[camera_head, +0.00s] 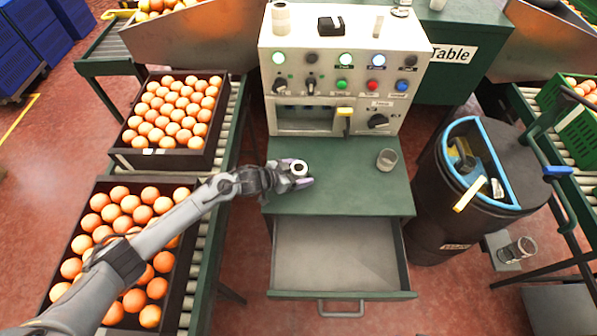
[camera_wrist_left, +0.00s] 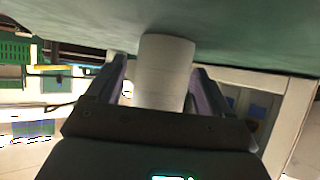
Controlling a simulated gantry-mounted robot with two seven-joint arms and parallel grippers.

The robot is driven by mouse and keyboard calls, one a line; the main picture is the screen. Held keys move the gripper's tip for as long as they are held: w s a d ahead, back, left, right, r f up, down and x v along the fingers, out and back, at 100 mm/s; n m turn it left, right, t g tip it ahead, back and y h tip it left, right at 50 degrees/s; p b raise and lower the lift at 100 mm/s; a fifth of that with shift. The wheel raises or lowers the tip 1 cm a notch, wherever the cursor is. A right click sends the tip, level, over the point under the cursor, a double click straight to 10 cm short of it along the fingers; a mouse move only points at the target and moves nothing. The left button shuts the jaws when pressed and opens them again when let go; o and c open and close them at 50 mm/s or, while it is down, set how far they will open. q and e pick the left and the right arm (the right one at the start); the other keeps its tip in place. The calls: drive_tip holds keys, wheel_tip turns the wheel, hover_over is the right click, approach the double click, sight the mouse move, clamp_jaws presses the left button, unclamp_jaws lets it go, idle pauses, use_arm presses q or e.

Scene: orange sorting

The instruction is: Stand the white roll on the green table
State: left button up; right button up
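The white roll (camera_head: 299,168) is at the left part of the green table (camera_head: 340,190), its round end with the dark hole facing up. In the left wrist view the roll (camera_wrist_left: 164,75) meets the green surface (camera_wrist_left: 235,35), so it looks upright and close to or on the table. My left gripper (camera_head: 301,174) has its purple fingers on either side of the roll. A thin gap seems to show beside one finger, and whether they press on it is unclear. My right gripper is not in view.
An open, empty drawer (camera_head: 335,255) sticks out at the front. A control panel (camera_head: 345,75) rises behind. Orange crates (camera_head: 175,110) lie left, a dark bin (camera_head: 440,205) right. The table's middle is clear.

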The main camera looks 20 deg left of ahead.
use_arm(q)
drive_tip(key=shift+r, duration=0.15)
drive_tip(key=shift+r, duration=0.2)
drive_tip(key=p+v, duration=0.5)
drive_tip(key=v, duration=0.7)
drive_tip(key=shift+n+y, duration=0.4)
drive_tip(key=shift+y, duration=0.5)
drive_tip(key=s+d, duration=0.1)
drive_tip(key=d, duration=0.1)
drive_tip(key=s+d, duration=0.1)
drive_tip(key=s+d+f, duration=0.1)
drive_tip(key=s+d, duration=0.1)
drive_tip(key=shift+d, duration=0.35)
drive_tip(key=s+a+r+n+g+y, duration=0.1)
drive_tip(key=s+n+g+y, duration=0.1)
drive_tip(key=s, duration=1)
drive_tip(key=s+a+r+n+g+y, duration=0.1)
drive_tip(key=s+r+n+g+y, duration=0.1)
drive_tip(key=s, duration=1)
drive_tip(key=shift+a+r+n+g+y, duration=0.25)
drive_tip(key=shift+g+y, duration=0.45)
drive_tip(key=shift+g, duration=0.4)
drive_tip(key=shift+w, duration=0.1)
